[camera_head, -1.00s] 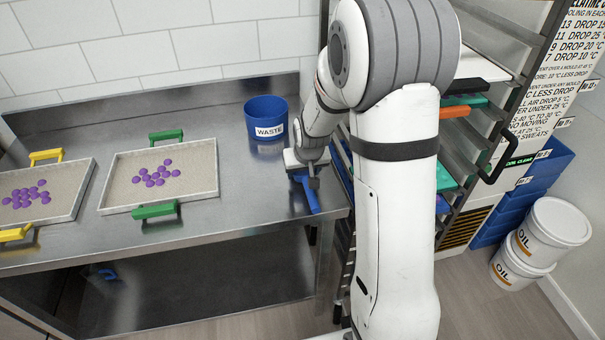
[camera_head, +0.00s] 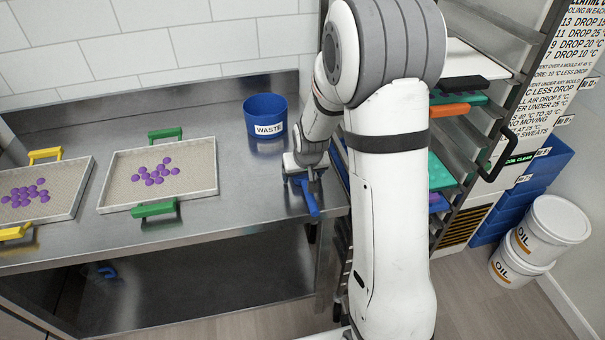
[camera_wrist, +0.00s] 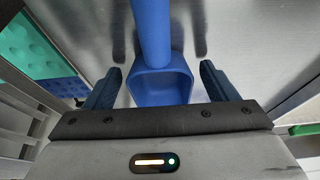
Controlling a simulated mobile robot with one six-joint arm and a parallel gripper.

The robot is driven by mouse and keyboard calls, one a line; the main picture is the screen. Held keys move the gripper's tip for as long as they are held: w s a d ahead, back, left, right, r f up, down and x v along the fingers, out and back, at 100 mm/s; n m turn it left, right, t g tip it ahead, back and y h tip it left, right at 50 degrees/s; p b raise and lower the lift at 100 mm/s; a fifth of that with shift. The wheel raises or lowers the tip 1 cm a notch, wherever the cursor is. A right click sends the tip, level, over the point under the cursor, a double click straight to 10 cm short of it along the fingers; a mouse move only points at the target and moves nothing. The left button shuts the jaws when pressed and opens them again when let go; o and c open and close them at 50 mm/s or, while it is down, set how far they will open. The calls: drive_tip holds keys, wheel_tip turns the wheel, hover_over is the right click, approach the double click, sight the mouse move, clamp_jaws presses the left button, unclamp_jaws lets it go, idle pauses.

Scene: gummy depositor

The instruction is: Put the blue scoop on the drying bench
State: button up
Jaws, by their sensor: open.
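The blue scoop (camera_head: 309,197) is at the right end of the steel bench (camera_head: 245,212), its handle pointing toward the bench's front edge. In the wrist view the scoop (camera_wrist: 160,84) lies between the two fingers, with a gap on each side. My gripper (camera_wrist: 163,88) is open around it; in the head view my gripper (camera_head: 303,176) is right over the scoop and hides part of it. The scoop appears to rest on the steel; exact contact is hard to tell.
A blue waste bin (camera_head: 265,112) stands behind my gripper. Two trays of purple gummies, one with green handles (camera_head: 158,205) and one with yellow handles (camera_head: 85,185), lie to the left. A rack (camera_head: 470,150) with coloured moulds stands close on the right.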

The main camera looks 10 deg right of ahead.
drive_tip(key=shift+r, duration=0.1)
drive_tip(key=v, duration=1.2)
drive_tip(key=s+r, duration=0.3)
drive_tip(key=s, duration=0.8)
drive_tip(key=s+r+g, duration=0.1)
drive_tip(key=s+r, duration=0.1)
drive_tip(key=s, duration=0.9)
drive_tip(key=shift+a+r+b, duration=0.15)
drive_tip(key=shift+r+b, duration=0.15)
drive_tip(key=shift+r, duration=0.1)
drive_tip(key=shift+c, duration=0.6)
